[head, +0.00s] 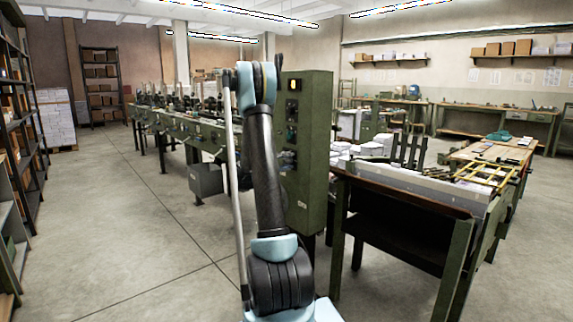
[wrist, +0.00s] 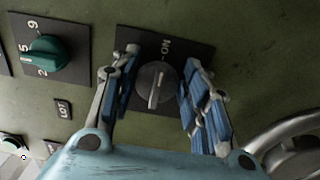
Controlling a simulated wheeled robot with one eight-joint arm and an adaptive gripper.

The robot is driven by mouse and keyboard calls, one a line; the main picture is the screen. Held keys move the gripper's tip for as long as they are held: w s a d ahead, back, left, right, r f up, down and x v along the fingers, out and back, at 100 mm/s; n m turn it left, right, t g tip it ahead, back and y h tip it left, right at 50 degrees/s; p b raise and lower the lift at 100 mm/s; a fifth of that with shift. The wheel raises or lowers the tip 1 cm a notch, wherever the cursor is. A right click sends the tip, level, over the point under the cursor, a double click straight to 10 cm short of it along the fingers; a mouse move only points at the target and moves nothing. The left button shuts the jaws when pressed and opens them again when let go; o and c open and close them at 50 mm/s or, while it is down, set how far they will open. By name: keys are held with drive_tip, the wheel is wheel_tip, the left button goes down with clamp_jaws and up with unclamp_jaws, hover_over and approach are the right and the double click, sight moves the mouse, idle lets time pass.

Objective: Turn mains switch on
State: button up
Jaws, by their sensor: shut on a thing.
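The mains switch (wrist: 156,90) is a round dark grey knob on a black plate (wrist: 190,48) on a green panel. Lettering that reads ON or NO, with a short tick, is on the plate above the knob. A pale pointer line on the knob runs toward its lower side, away from the lettering. My gripper (wrist: 160,65) has one blue-padded finger on each side of the knob and is shut on it. In the head view the green control cabinet (head: 312,130) stands beyond my arm; my arm hides the gripper and switch.
A green knob (wrist: 44,52) with a number scale is left of the switch, and a curved metal handle (wrist: 285,135) is at lower right. Floor (head: 110,230) to the left is clear.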

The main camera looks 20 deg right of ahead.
drive_tip(key=shift+f, duration=0.15)
drive_tip(key=o, duration=1)
drive_tip(key=v, duration=1.2)
